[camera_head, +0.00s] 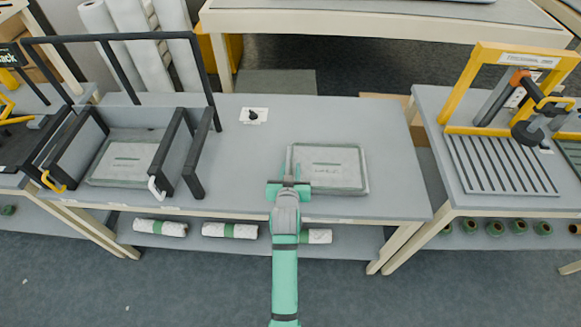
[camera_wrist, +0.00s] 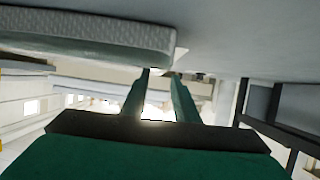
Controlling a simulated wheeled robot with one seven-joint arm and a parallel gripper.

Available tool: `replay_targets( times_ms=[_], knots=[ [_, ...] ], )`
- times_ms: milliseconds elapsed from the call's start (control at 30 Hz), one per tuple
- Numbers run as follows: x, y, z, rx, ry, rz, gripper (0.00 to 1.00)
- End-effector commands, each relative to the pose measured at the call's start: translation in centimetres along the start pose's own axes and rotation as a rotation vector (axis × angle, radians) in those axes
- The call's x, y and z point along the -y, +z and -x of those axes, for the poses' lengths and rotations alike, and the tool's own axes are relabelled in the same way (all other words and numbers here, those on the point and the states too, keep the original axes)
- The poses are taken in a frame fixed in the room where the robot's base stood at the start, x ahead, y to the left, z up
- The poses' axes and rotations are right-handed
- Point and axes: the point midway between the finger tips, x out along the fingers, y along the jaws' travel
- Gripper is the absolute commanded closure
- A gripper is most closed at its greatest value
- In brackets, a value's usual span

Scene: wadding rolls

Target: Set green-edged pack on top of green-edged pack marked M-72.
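One pale grey pack with a greenish edge (camera_head: 328,168) lies flat on the middle table, right of centre. Another similar pack (camera_head: 126,160) lies between the dark side walls of the frame at the left of that table. The markings on both are too small to read, so I cannot tell which is M-72. My gripper (camera_head: 289,178) is at the front left corner of the right pack. In the wrist view my gripper (camera_wrist: 161,85) shows a gap between its fingers, with nothing held. The edge of a pack (camera_wrist: 100,38) is close to the fingertips; contact is unclear.
The dark frame (camera_head: 190,150) has upright walls and a tall hoop around the left pack. A small white plate with a black knob (camera_head: 253,116) sits mid-table. White rolls (camera_head: 230,230) lie on the shelf below. A yellow-framed station (camera_head: 500,120) stands right.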

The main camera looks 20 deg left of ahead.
Motion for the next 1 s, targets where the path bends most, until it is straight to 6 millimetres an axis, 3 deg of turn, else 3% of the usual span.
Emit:
replay_targets(
  times_ms=[400,600,800,1000],
  knots=[
    [0.0,0.1,8.1,0.0,0.0,0.0,0.72],
    [0.0,0.0,9.9,0.0,0.0,0.0,0.72],
    [-0.1,0.3,10.4,0.001,0.001,-0.001,0.72],
    [-1.7,3.7,12.8,-0.005,0.023,-0.01,0.72]
  ],
)
